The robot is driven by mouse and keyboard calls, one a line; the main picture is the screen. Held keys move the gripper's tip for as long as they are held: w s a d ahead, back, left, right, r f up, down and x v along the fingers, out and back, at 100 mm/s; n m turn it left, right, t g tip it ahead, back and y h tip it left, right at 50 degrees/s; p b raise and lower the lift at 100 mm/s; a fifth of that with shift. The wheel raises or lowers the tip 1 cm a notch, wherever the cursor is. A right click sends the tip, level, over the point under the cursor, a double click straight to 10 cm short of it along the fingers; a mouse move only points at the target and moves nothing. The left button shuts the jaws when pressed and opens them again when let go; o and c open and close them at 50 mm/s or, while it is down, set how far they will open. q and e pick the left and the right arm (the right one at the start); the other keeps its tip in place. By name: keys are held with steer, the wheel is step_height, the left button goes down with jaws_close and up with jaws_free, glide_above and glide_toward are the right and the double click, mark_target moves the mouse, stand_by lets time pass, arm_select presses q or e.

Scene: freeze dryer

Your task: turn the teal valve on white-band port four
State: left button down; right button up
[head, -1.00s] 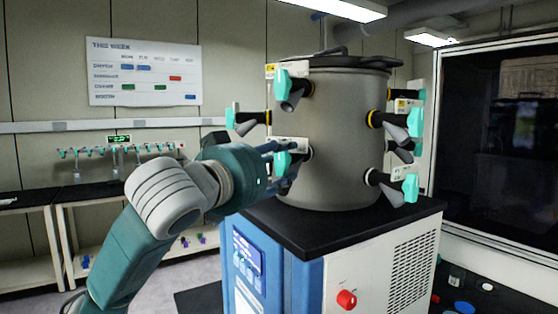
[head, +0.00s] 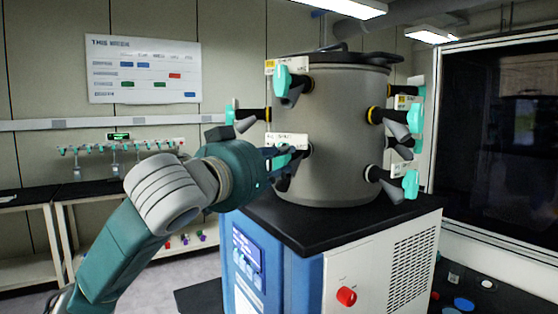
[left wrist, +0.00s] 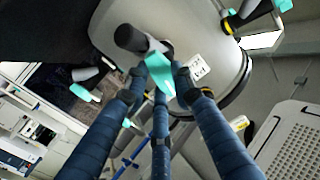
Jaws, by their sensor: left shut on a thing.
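The grey drum (head: 345,135) of the freeze dryer carries several side ports with teal valves. My left gripper (head: 284,157) reaches in from the left to the lower-left port on the drum's front. It is shut on that port's teal valve (left wrist: 158,72), whose handle lies between the blue fingers (left wrist: 155,85) in the left wrist view. In the head view the fingers largely cover this valve. A white label (head: 288,139) sits just above it; its writing is too small to read. I cannot make out this port's band clearly. My right gripper is not in view.
Another teal valve (head: 282,82) sits above on a black-banded port, and one (head: 411,184) at lower right. A yellow-banded port (head: 268,115) juts out at left. The drum stands on a black-topped cabinet (head: 335,225) with a red knob (head: 347,296).

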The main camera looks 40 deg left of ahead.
arm_select(q)
steer(key=m, duration=0.5)
steer(key=shift+a+f+b, duration=0.1)
steer(key=shift+f+b, duration=0.05)
steer(key=shift+b, duration=0.2)
steer(key=shift+m+b, duration=0.35)
steer(key=shift+m, duration=1.95)
steer(key=c, duration=1.4)
jaws_free()
steer(key=shift+c, duration=0.2)
steer(key=shift+s, duration=0.1)
steer(key=shift+s+d, duration=0.2)
steer(key=shift+s, duration=0.45)
steer(key=v, duration=0.6)
